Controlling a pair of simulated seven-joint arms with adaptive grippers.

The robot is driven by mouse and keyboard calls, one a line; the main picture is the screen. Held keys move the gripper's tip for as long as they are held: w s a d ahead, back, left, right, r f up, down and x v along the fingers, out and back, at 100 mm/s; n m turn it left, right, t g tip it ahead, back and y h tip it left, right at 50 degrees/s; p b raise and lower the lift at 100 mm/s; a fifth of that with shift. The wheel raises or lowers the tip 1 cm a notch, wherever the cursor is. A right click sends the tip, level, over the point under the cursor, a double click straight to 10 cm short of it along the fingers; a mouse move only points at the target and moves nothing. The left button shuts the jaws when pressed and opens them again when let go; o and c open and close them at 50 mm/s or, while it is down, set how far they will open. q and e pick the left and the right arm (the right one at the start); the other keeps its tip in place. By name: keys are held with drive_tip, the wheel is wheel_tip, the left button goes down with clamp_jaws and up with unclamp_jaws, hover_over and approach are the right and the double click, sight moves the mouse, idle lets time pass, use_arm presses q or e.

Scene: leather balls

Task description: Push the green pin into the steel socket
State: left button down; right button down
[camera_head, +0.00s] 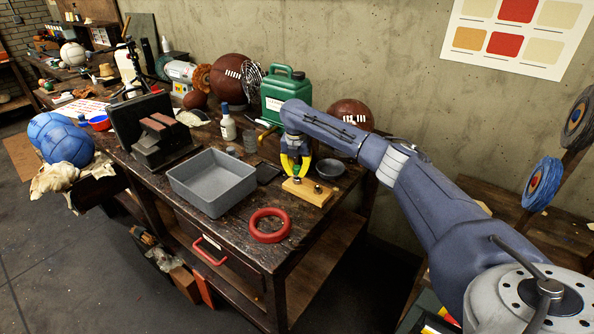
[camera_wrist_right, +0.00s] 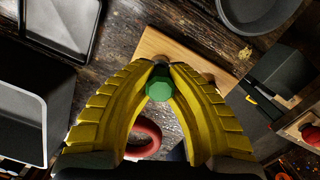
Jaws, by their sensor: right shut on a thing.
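My right gripper (camera_head: 296,172) points down over the wooden block (camera_head: 311,196) at the table's front right. Its yellow fingers are shut on the green pin (camera_wrist_right: 159,88), whose green head shows between the fingertips in the wrist view. The pin's lower end is hidden, so I cannot tell whether it is inside a socket. A small steel socket (camera_head: 318,188) stands on the block to the right of the fingers. The block also shows beyond the fingertips in the wrist view (camera_wrist_right: 154,42). My left gripper is not in view.
A grey bin (camera_head: 194,190) stands left of the block, with a dark tray (camera_head: 267,172) between. A red ring (camera_head: 268,237) lies in front. A dark bowl (camera_head: 331,169) sits close behind the block. A green canister (camera_head: 281,95) and a brown ball (camera_head: 351,112) stand behind.

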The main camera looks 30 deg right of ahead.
sight(296, 169)
drive_tip(key=shift+f, duration=0.35)
drive_tip(key=c, duration=1.3)
unclamp_jaws()
drive_tip(key=shift+c, duration=0.2)
drive_tip(key=r, duration=0.8)
drive_tip(key=s+a+r, duration=0.1)
drive_tip(key=r, duration=0.3)
drive_tip(key=shift+f, duration=0.1)
